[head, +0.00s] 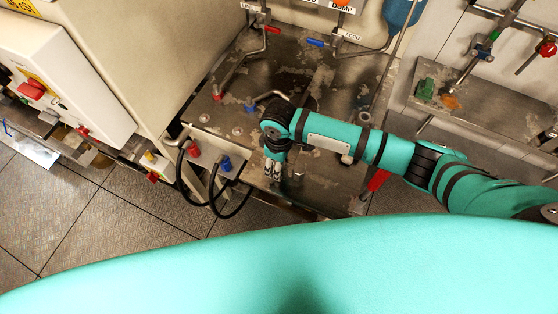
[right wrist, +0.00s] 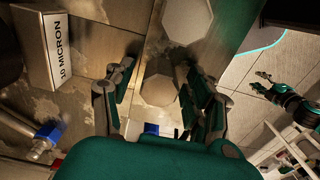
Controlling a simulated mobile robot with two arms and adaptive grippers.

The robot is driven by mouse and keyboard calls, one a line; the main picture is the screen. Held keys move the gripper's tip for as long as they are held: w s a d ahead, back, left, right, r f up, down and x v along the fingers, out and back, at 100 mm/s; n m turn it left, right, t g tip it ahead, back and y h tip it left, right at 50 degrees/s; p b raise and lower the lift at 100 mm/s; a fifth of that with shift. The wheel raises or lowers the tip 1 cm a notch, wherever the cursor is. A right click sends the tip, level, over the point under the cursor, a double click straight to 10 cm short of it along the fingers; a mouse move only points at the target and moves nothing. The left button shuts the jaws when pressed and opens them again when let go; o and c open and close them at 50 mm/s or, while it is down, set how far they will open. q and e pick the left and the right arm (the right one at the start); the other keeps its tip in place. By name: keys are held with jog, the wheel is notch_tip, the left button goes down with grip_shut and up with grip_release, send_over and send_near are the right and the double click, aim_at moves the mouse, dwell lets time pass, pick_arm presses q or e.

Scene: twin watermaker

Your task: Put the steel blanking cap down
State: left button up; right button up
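My right gripper (head: 273,172) points down over the front edge of the stained steel bench (head: 330,190). In the right wrist view its fingers (right wrist: 160,80) are spread wide apart, with nothing seen gripped. A flat, dull eight-sided disc (right wrist: 159,91) lies below, between the fingers, with a gap on both sides. A second, paler eight-sided disc (right wrist: 187,20) lies beyond the fingertips. I cannot tell whether either is the steel blanking cap. My left gripper (right wrist: 264,82) shows far off at the right of the right wrist view, with its fingers apart. It is out of the head view.
A white box marked "10 MICRON" (right wrist: 47,50) and a pipe with a blue fitting (right wrist: 47,136) stand left of my right gripper. Black hoses with red and blue ends (head: 225,165) hang beside the bench. A control box (head: 60,80) stands at the left.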

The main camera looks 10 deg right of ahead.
jog(key=shift+r, duration=0.1)
notch_tip(320, 180, up, 12)
jog(key=shift+b, duration=0.4)
dwell(0.6)
